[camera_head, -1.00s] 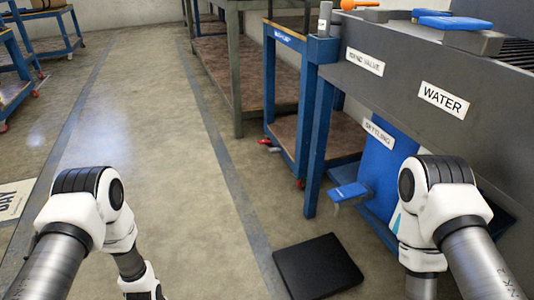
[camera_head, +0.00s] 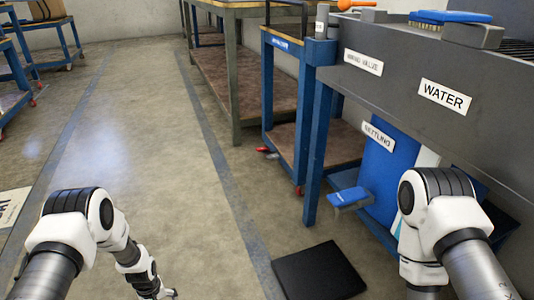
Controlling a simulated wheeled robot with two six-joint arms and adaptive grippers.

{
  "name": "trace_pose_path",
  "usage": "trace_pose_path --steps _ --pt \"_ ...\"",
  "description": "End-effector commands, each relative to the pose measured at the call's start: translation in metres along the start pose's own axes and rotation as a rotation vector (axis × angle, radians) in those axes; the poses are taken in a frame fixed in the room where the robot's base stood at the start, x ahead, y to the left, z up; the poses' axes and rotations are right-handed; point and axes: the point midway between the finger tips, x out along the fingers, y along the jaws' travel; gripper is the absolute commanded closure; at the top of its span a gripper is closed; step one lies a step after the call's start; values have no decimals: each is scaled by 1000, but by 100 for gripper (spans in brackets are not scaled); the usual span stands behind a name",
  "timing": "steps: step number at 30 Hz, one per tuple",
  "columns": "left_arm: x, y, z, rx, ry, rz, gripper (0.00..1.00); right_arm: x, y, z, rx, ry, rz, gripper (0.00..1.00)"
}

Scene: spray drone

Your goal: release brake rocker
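No part is labelled as a brake rocker. A small red part (camera_head: 263,150) sits low at the foot of the blue-framed cart (camera_head: 284,125), and another red piece (camera_head: 299,191) is at its near foot; both are too small to read in detail. My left gripper (camera_head: 170,294) shows only partly at the bottom edge, dark and well short of the cart; its finger opening is unclear. My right arm (camera_head: 440,215) reaches down at the right, and its gripper is outside the view.
A grey bench with a WATER label (camera_head: 444,95) fills the right side. A blue pedal-like plate (camera_head: 350,197) juts out below it. A black mat (camera_head: 318,270) lies on the floor. The floor aisle (camera_head: 130,130) in the middle is clear.

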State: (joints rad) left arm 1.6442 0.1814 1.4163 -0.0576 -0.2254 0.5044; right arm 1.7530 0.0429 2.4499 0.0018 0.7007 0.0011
Motion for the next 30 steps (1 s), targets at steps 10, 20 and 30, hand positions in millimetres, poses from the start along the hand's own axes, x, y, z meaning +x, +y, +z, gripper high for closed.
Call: trace_pose_path --steps 10,20,30 --pt "-56 -34 132 261 -20 13 9 -52 -1 0 -2 -2 0 100" --pt "-167 -97 264 587 -6 6 9 -89 -1 1 -6 -4 -1 100" --pt "-166 -98 265 592 -3 6 48 -86 -1 1 -6 -4 -1 100"
